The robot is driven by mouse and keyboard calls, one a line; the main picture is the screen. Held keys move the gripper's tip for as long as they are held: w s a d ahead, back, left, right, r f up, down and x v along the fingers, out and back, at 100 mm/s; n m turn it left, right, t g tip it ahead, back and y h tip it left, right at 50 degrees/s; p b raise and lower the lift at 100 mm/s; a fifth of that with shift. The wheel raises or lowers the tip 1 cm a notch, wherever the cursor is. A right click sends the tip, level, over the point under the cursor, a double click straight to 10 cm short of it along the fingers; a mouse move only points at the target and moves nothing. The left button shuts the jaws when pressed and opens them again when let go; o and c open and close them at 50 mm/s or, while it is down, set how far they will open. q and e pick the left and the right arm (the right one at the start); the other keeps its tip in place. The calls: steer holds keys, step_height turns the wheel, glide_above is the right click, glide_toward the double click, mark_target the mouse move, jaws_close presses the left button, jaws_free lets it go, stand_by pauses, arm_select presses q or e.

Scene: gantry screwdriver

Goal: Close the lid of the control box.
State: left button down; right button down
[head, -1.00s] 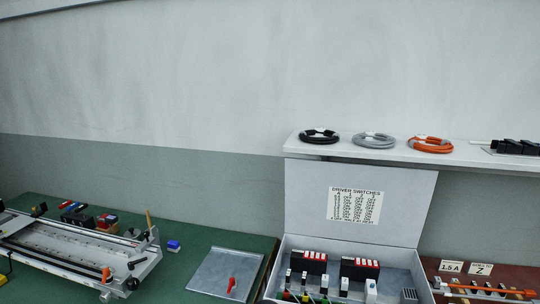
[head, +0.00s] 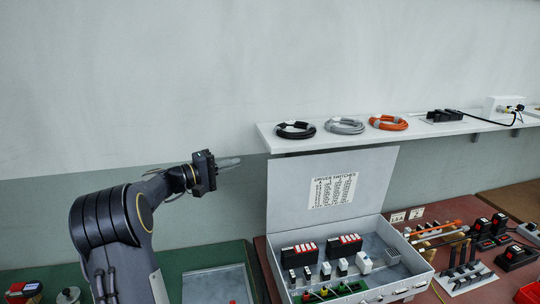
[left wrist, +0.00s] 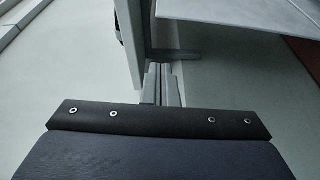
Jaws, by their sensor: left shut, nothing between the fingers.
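The control box (head: 290,266) stands open on the bench in the head view. Its grey lid (head: 283,200) is raised upright at the back and carries a white label headed "DRIVER SWITCHES". Inside are black and red modules and several small switches. My left gripper (head: 229,162) is shut and empty, held in the air to the left of the lid, around the height of its top edge and just below the shelf. In the left wrist view its fingers (left wrist: 160,84) are together and touch nothing I can make out. My right gripper is not in view.
A shelf (head: 400,133) with black, grey and orange cable coils runs along the wall just above the lid. A grey plate (head: 215,284) lies on the green mat left of the box. Black tools (head: 470,268) and red-topped packs stand to the right.

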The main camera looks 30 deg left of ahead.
arm_select(q)
steer(key=w+d+p, duration=0.5)
steer(key=w+d, duration=0.1)
steer(key=shift+w, duration=0.2)
stand_by(0.4)
